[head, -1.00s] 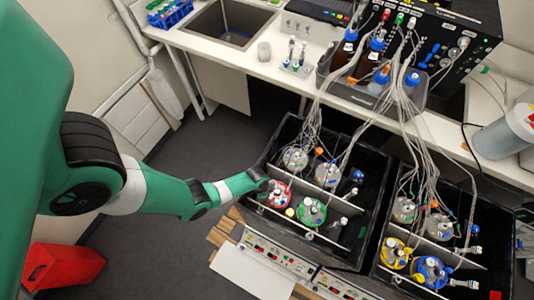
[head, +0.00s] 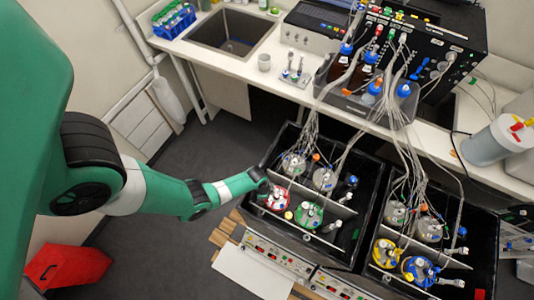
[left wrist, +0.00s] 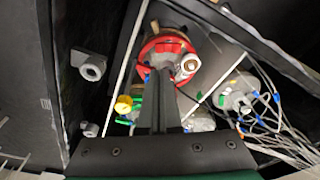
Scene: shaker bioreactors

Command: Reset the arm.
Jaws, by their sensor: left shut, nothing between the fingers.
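My left arm comes in from the left in the head view. Its gripper (head: 264,186) is over the near left corner of the left black shaker box (head: 372,195), beside a red-capped vessel (head: 277,200). In the left wrist view the two dark fingers (left wrist: 160,82) are together with nothing between them. They overlap the red-capped vessel (left wrist: 150,48) in that picture; whether they touch it cannot be told. The fingertips are small and partly merged with the dark box in the head view. My right gripper is in neither view.
A green-topped vessel (head: 309,214) stands close to the red one. The right shaker box (head: 483,235) holds yellow (head: 384,252) and blue (head: 419,269) vessels. Many thin tubes run up to bottles on the white bench (head: 300,98).

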